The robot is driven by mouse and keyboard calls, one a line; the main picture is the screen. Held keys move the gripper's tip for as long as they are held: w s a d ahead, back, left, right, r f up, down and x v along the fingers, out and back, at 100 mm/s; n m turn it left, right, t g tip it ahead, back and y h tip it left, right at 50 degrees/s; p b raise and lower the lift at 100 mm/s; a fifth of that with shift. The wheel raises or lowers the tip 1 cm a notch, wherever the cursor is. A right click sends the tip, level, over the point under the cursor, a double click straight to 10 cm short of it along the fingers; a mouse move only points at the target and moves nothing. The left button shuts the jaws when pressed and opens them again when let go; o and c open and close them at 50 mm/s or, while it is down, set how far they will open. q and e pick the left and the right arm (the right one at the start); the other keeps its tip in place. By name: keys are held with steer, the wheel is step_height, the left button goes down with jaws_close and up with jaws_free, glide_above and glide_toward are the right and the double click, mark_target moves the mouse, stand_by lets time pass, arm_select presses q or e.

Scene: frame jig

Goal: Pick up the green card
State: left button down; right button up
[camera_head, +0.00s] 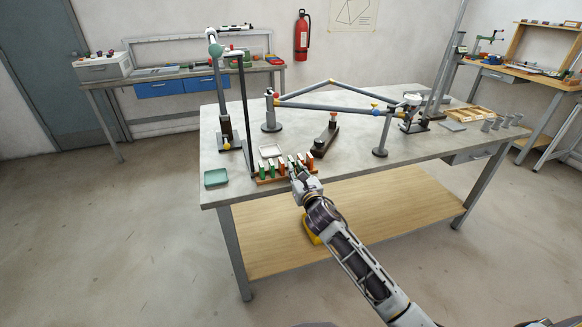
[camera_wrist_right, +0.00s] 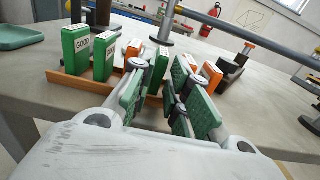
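Several green cards stand upright in a wooden rack (camera_head: 272,180) near the table's front left edge, with orange cards among them. In the right wrist view, one green card (camera_wrist_right: 75,50) reads GOOD at the left, and another green card (camera_wrist_right: 104,56) stands beside it. A further green card (camera_wrist_right: 160,62) stands in line with the gap between my fingers, partly hidden by the left finger. My right gripper (camera_head: 297,172) is at the rack's right part. In the wrist view, its green-padded fingers (camera_wrist_right: 160,95) are apart; contact with a card cannot be told. My left gripper is out of view.
Orange cards (camera_wrist_right: 133,49) stand close by, one (camera_wrist_right: 212,75) just beyond the right finger. A green tray (camera_head: 216,178) and a pale tray (camera_head: 271,150) lie near the rack. A tubular frame (camera_head: 325,104) on posts stands behind. Table surface (camera_head: 345,160) right of the gripper is clear.

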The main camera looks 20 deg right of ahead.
steer(key=shift+w, duration=1.4)
jaws_close()
